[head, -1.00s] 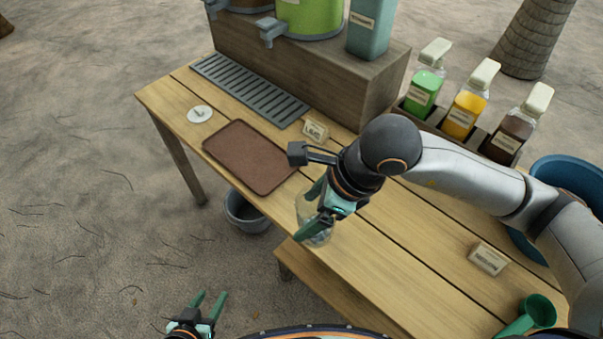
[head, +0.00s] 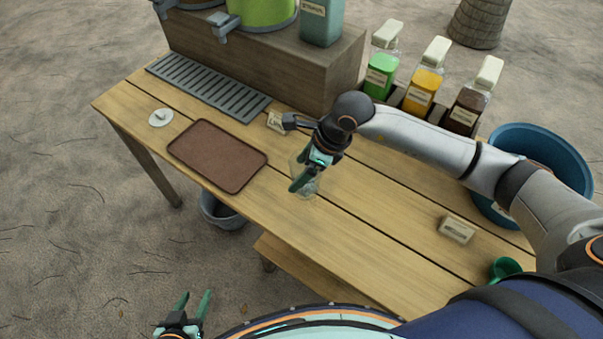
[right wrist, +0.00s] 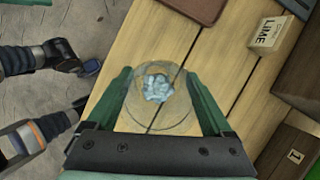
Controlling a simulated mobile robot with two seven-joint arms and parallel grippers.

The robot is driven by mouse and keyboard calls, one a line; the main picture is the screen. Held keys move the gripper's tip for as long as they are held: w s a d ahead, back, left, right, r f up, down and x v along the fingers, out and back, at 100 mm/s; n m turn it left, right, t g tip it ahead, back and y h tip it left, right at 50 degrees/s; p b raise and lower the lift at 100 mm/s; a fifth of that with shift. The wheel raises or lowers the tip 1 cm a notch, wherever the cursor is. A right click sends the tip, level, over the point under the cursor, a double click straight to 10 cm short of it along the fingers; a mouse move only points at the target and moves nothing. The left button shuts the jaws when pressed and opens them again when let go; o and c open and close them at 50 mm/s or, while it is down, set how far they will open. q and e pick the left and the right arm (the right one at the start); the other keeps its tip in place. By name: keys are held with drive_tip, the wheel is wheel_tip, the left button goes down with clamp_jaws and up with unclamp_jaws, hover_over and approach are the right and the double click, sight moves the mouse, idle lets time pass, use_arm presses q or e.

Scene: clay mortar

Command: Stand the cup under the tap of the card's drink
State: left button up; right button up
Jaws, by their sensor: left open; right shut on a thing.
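The cup (head: 309,187) is clear and see-through, with pale ice-like pieces inside in the right wrist view (right wrist: 157,88). My right gripper (head: 301,174) is shut on it, one finger on each side, over the table right of the brown tray. Whether its base touches the table I cannot tell. The card (head: 277,122) stands behind the brown tray; the right wrist view shows it reading LIME (right wrist: 268,34). A tap (head: 222,35) juts from the green dispenser (head: 262,10), and another tap (head: 163,7) is farther left. My left gripper (head: 195,294) is open and empty, low in front.
A slotted drip tray (head: 208,88) lies before the wooden stand (head: 300,80). The brown tray (head: 217,156) and a white disc (head: 161,118) lie nearby. Several bottles, a blue tub (head: 535,150), another card (head: 457,229) and a green scoop (head: 506,268) are right.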

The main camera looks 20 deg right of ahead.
drive_tip(key=shift+w+d+f, duration=0.2)
drive_tip(key=shift+w+f, duration=0.05)
drive_tip(key=shift+f, duration=0.15)
drive_tip(key=shift+w+d+f, duration=0.1)
drive_tip(key=shift+w+f, duration=0.05)
drive_tip(key=shift+f, duration=1.7)
drive_tip(key=o, duration=1.2)
